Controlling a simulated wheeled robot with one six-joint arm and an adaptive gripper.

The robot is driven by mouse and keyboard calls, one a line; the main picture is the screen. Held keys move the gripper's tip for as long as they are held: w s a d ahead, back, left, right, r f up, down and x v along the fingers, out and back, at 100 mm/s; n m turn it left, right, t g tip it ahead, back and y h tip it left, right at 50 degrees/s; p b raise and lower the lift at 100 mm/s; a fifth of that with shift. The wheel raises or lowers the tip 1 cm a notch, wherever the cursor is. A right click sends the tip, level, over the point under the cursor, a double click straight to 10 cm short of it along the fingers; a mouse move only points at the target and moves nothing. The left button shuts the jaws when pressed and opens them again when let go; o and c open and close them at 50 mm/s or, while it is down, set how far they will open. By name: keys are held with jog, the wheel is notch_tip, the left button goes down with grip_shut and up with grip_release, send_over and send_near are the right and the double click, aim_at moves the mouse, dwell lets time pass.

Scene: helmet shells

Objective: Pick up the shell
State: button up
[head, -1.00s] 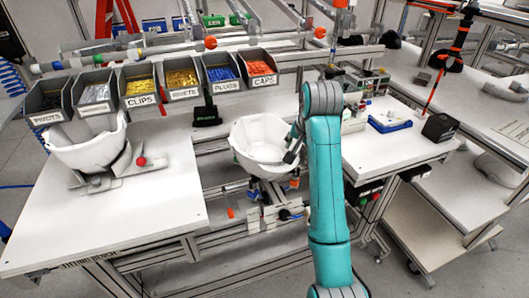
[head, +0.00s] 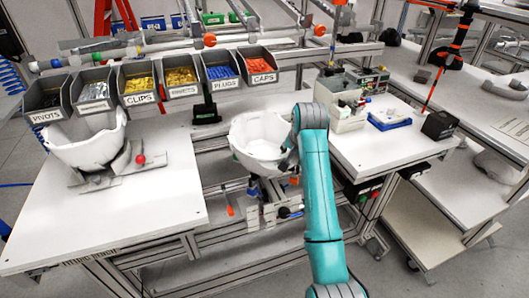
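A white helmet shell (head: 258,138) sits open side up on a fixture in the gap between the two white tables. My gripper (head: 287,160) is at the right rim of this shell, at the end of my teal arm. It is small and partly hidden by the wrist, so I cannot tell whether its fingers are open, shut or around the rim. A second white shell (head: 90,147) rests on a metal stand with a red knob on the left table.
Grey bins (head: 182,82) of small parts hang in a row behind the shells. The left table (head: 150,215) is clear in front. The right table (head: 375,150) holds a blue tray (head: 389,120), a black box (head: 438,126) and small equipment.

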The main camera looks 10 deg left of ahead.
jog(key=shift+c, duration=0.3)
grip_shut()
jog(key=shift+r, duration=0.1)
